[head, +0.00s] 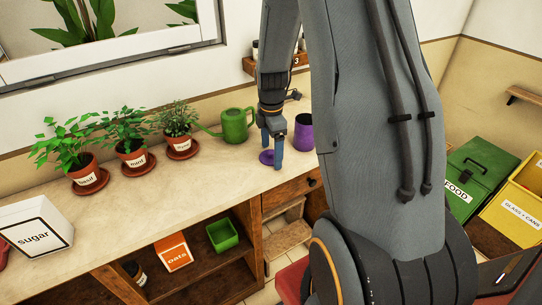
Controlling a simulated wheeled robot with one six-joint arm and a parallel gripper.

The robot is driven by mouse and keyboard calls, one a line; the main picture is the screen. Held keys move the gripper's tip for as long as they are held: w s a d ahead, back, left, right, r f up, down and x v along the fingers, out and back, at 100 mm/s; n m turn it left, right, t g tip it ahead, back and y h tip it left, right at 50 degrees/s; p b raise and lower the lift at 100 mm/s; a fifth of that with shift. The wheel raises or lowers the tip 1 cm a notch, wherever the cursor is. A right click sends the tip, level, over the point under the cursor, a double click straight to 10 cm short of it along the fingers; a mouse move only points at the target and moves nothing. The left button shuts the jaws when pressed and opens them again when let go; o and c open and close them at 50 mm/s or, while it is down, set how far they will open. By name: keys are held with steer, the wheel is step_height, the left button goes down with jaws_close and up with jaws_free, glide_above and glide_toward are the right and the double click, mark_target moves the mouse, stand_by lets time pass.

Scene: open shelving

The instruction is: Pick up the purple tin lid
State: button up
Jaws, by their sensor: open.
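The purple tin lid (266,157) lies flat on the countertop, a small purple disc. My gripper (272,160) points down right at the lid, its blue fingers apart and in front of part of it. I cannot tell whether the fingers touch the lid. An open purple tin (304,134) stands upright on the counter to the right of my gripper, partly hidden by my arm.
A green watering can (236,125) stands just left of my gripper. Potted herbs on saucers, including mint (131,155), line the back left. A sugar box (36,229) is at front left. The countertop (200,197) is clear in front.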

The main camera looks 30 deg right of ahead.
steer(key=c, duration=1.1)
